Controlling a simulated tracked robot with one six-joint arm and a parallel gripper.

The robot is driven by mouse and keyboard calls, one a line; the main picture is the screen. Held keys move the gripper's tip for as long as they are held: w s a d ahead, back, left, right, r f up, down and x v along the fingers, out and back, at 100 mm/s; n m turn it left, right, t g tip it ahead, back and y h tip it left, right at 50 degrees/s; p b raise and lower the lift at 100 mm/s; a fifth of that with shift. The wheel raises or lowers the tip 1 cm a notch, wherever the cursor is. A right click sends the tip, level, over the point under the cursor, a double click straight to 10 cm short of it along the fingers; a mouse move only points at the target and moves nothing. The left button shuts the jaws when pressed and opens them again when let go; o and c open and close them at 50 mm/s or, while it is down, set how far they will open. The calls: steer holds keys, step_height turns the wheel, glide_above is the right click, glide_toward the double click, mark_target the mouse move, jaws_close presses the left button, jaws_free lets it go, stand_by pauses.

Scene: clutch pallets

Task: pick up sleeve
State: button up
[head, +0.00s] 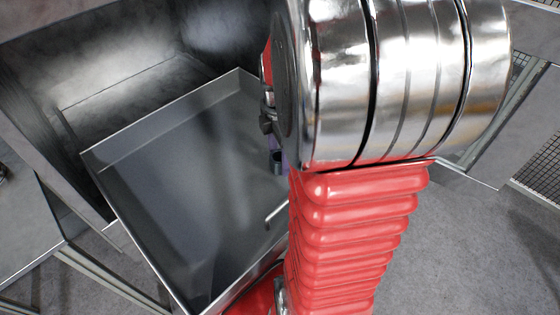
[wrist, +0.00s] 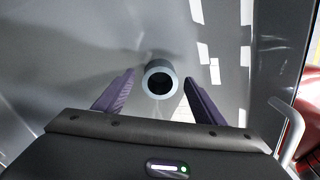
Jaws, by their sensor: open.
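The sleeve (wrist: 160,79) is a short grey hollow cylinder with a dark bore. In the wrist view it stands near the middle, its open end facing the camera. My gripper (wrist: 157,90) is open, with one purple finger to the left of the sleeve and one to the right. Gaps show between the sleeve and both fingers. In the head view my arm hides most of the gripper, and a small dark part of the gripper (head: 277,160) shows at the arm's left edge. I cannot make out the sleeve there.
The sleeve stands in a shallow grey metal tray (head: 112,152) with raised walls. A metal handle (wrist: 291,133) is at the tray's right side in the wrist view. A dark open metal bin (head: 75,95) is behind the tray. The tray's visible left part is bare.

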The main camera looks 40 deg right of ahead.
steer(key=shift+f, duration=0.6)
steer(key=c, duration=1.5)
